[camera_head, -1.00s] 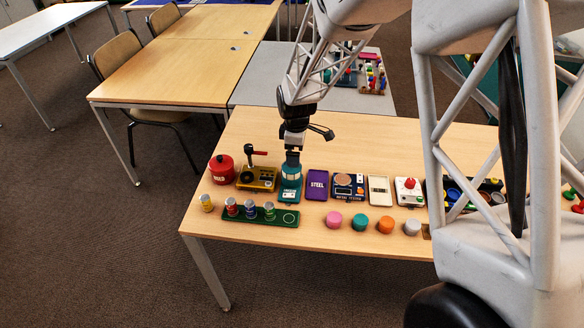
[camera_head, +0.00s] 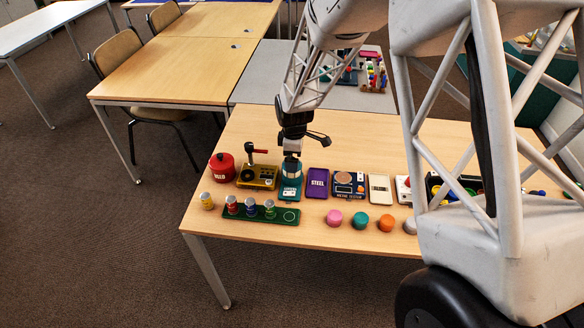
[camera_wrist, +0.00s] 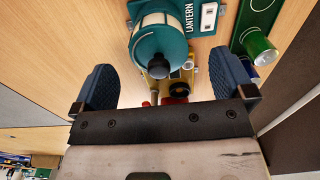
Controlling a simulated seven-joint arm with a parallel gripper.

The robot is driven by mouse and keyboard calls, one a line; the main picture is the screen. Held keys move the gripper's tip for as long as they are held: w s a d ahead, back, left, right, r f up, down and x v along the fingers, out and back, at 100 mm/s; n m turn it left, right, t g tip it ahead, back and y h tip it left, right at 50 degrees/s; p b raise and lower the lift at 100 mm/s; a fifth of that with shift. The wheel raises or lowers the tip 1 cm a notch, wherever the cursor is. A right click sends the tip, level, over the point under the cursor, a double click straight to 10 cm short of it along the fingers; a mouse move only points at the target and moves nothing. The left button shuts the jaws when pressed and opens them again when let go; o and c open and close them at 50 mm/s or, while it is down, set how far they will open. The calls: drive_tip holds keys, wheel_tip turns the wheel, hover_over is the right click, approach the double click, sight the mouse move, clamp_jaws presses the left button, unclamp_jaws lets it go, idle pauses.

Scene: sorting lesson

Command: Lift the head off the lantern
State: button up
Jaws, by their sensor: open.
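The lantern stands upright on a teal base lettered LANTERN (camera_wrist: 190,17), in the row on the wooden table. In the wrist view, its head is a rounded teal dome (camera_wrist: 158,42) with a black knob (camera_wrist: 159,66) on top and pale window panels below. In the head view the lantern (camera_head: 290,192) is partly hidden beneath my gripper (camera_head: 291,160). In the wrist view my gripper (camera_wrist: 165,84) is open and empty. Its two blue fingers are wide apart, one on each side of the knob, and I see no contact with the head.
A red pot (camera_head: 222,168) and a yellow device with a lever (camera_head: 257,176) stand left of the lantern. A purple STEEL box (camera_head: 317,183) stands close on its right. A green tray (camera_head: 288,216) with several small cans lies in front. The table behind is clear.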

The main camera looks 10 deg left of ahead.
drive_tip(key=shift+f, duration=0.15)
drive_tip(key=shift+w+a+f, duration=0.1)
drive_tip(key=shift+f, duration=2.35)
drive_tip(key=c, duration=1)
